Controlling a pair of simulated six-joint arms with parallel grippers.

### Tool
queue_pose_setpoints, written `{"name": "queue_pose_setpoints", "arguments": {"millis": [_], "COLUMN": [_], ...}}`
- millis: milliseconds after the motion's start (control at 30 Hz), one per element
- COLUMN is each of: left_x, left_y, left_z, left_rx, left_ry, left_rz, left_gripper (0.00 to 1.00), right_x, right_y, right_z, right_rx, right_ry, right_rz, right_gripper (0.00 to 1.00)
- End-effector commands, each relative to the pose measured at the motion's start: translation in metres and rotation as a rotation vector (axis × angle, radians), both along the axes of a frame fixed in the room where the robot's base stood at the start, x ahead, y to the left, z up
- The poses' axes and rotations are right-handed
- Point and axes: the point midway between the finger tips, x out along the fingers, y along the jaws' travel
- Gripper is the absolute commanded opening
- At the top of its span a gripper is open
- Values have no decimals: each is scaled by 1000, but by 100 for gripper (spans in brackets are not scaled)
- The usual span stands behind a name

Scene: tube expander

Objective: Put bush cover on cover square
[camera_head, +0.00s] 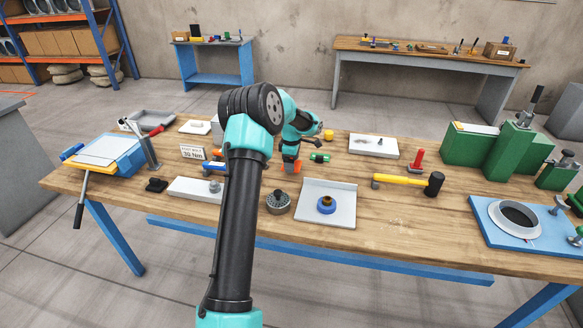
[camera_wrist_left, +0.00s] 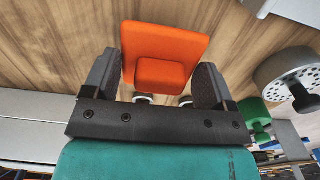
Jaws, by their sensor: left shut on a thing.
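My left gripper (camera_head: 291,160) reaches over the middle of the table, fingers pointing down. In the left wrist view, its two dark fingers (camera_wrist_left: 158,85) are shut on an orange piece with a square plate and a smaller block, which I take to be the bush cover (camera_wrist_left: 165,48). It also shows as a small orange patch in the head view (camera_head: 293,167), just behind the white tray; whether it touches the table is unclear. I cannot make out which marking is the cover square. My right gripper is not in view.
A white tray (camera_head: 342,215) holds a blue ring with a brown part (camera_head: 326,204). A grey round part (camera_head: 278,201) stands left of it. A green part (camera_head: 319,158) lies close right of the gripper. A yellow-handled hammer (camera_head: 402,181) lies further right.

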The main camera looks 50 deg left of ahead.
Motion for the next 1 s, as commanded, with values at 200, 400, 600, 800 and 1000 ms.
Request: {"name": "queue_pose_setpoints", "arguments": {"millis": [200, 400, 600, 800, 1000], "left_x": [-1, 0, 0, 0, 0], "left_y": [0, 0, 0, 0, 0], "left_z": [-26, -28, -30, -30, -30], "left_rx": [-2, -1, -1, -1, -1], "left_ry": [2, 1, 1, 1, 1], "left_rz": [0, 0, 0, 0, 0], "left_gripper": [56, 56, 56, 95, 100], "right_x": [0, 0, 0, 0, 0], "right_y": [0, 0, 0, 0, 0], "right_z": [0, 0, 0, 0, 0], "right_rx": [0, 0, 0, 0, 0], "right_ry": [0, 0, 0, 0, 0], "right_rz": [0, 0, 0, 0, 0], "right_gripper": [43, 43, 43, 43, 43]}}
